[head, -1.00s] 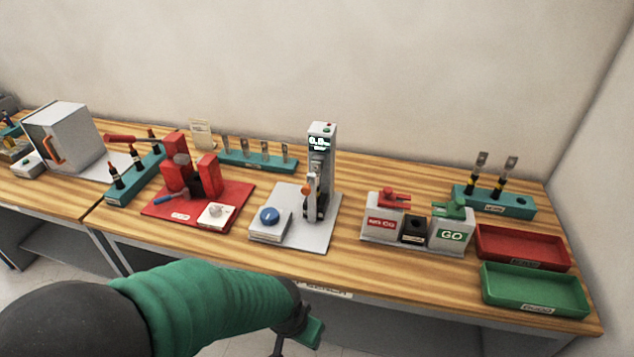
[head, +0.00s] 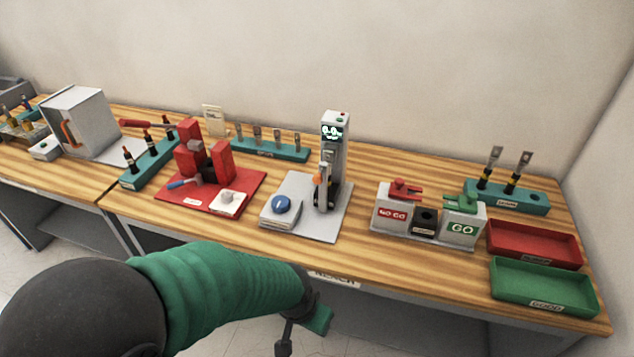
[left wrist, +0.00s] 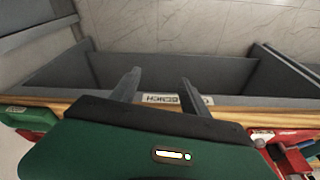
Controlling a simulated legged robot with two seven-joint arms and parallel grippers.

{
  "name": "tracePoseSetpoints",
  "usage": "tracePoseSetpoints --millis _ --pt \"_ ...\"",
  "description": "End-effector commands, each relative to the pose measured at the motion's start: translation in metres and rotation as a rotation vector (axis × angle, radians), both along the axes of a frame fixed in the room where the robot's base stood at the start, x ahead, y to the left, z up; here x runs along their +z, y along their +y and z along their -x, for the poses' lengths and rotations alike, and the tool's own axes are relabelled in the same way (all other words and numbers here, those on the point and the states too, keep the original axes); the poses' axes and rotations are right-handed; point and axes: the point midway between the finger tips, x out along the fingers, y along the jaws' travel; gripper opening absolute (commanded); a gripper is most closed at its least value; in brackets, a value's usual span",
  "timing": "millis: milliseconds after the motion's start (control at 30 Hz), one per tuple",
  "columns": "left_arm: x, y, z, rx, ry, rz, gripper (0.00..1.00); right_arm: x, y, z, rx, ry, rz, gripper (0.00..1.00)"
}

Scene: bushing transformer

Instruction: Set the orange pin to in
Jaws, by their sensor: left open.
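A small orange part (head: 317,180), likely the orange pin, shows on the left side of the upright grey gauge stand (head: 333,150). It is too small to tell how far in it sits. The stand has a lit display and rises from a light grey plate (head: 330,222) with a blue knob (head: 281,204). My left gripper (head: 303,335) hangs in front of the bench's front edge, below and apart from the stand. In the left wrist view, its two dark fingers (left wrist: 160,85) are spread with nothing between them. My right gripper is not in view.
A red fixture (head: 205,165) stands left of the gauge plate. The NO GO and GO blocks (head: 424,222) stand to its right. A red tray (head: 535,243) and a green tray (head: 545,285) lie at the right end. The bench front (head: 250,232) has bare wood.

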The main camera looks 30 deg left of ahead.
Motion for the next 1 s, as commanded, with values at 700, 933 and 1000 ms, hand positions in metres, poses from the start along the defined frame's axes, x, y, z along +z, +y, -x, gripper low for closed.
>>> tracePoseSetpoints --millis 700,933,1000 --pt "0.03 0.127 -0.168 0.181 -1.208 -0.127 0.49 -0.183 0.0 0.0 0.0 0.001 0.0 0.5" --pt "0.066 0.136 -0.172 0.178 -1.336 -0.14 0.49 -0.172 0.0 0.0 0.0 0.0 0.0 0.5" --pt "0.068 0.137 -0.179 0.178 -1.333 -0.14 0.49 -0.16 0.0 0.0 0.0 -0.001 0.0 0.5"
